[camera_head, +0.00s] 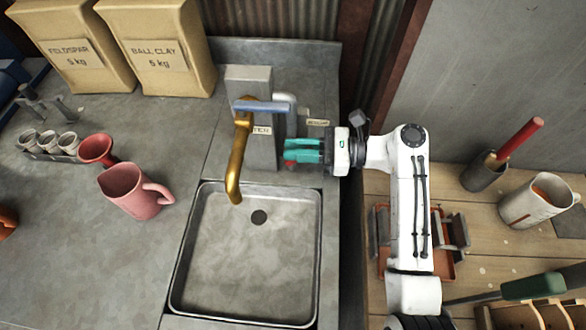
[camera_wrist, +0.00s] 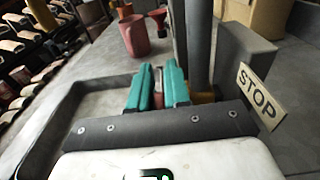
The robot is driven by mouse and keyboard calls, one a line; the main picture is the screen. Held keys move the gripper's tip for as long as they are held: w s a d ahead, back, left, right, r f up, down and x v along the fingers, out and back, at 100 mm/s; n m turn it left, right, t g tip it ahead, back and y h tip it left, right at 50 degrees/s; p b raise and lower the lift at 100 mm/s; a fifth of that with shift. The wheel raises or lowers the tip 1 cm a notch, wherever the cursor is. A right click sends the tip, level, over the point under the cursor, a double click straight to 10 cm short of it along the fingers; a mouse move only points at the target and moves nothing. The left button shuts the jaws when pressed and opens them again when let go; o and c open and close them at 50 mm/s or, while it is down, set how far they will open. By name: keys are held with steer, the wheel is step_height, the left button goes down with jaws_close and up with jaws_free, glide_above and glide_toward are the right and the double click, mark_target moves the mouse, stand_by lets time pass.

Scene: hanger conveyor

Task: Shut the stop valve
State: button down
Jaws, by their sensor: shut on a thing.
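My gripper (camera_head: 290,151) reaches in from the right, beside the grey post behind the sink. Its teal fingers are closed on the red valve handle (camera_head: 289,164), of which only a small part shows by the fingertips. In the wrist view, my gripper (camera_wrist: 158,78) has a strip of the red handle (camera_wrist: 158,93) between its fingers. A grey pipe (camera_wrist: 199,45) rises right beside them, with a brass-coloured fitting (camera_wrist: 204,97) low on it. A STOP sign (camera_wrist: 258,94) is to the right. The handle's full shape and angle are hidden.
A brass tap spout (camera_head: 238,160) with a blue lever (camera_head: 262,107) stands left of my gripper, over the sink (camera_head: 318,250). A pink jug (camera_head: 133,193) and a red funnel (camera_head: 97,149) stand on the left counter. Two paper sacks (camera_head: 165,45) stand behind.

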steer(key=shift+d+f+y+b, duration=0.2)
steer(key=shift+d+y+b, duration=0.15)
steer(key=shift+y, duration=0.45)
steer(key=shift+d+f+y+b, duration=0.15)
steer(key=shift+d+y+b, duration=0.15)
steer(key=shift+y, duration=0.5)
steer(key=shift+d, duration=0.1)
steer(key=c, duration=1.4)
jaws_free()
steer(key=shift+c, duration=0.2)
steer(key=shift+r, duration=0.1)
